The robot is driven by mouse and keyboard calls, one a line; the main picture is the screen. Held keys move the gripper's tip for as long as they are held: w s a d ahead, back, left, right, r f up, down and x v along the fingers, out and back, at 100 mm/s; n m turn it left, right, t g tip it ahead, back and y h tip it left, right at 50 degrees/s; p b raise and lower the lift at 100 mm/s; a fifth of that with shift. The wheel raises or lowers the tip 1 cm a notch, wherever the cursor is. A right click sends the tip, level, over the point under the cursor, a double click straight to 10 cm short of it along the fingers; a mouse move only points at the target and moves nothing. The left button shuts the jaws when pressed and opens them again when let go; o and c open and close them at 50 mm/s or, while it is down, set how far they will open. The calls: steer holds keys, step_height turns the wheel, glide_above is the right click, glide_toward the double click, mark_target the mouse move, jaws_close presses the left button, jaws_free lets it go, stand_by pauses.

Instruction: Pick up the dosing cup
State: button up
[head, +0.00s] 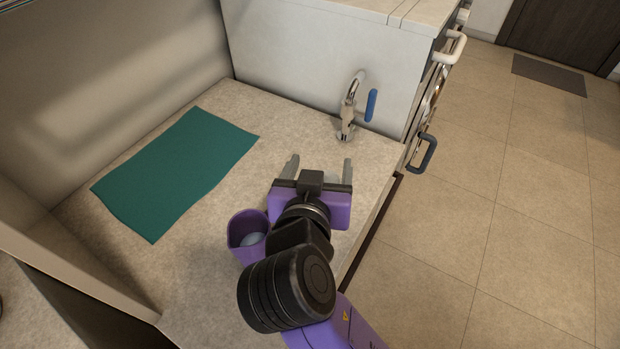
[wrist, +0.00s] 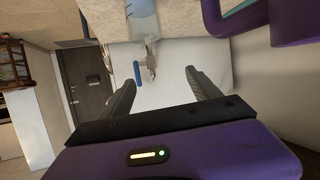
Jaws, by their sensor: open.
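A pale blue, translucent item that looks like the dosing cup (wrist: 142,18) is at the top middle of the wrist view, cut off by the frame edge. It stands over the counter and lies between the lines of my two fingers, apart from both. In the head view I cannot make it out clearly; my gripper and wrist cover that part of the counter. My gripper (head: 319,168) is open and empty above the counter, with its fingers pointing toward the tap. Both spread fingers show in the wrist view (wrist: 158,88).
The counter (head: 255,105) holds a teal mat (head: 178,172) at the left. A silver tap (head: 347,120) with a blue lever (head: 371,105) stands beyond my gripper before a pale panel (head: 310,65). The counter's right edge drops to open tiled floor (head: 490,190).

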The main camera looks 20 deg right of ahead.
steer(key=shift+m+g, duration=0.4)
steer(key=f, duration=0.6)
steer(key=s+f, duration=0.1)
steer(key=f, duration=0.1)
steer(key=shift+d+f, duration=0.3)
steer(key=shift+f, duration=0.1)
steer(key=shift+p+x, duration=0.45)
steer(key=shift+x, duration=3.3)
steer(key=shift+c, duration=0.4)
steer(key=c, duration=1.4)
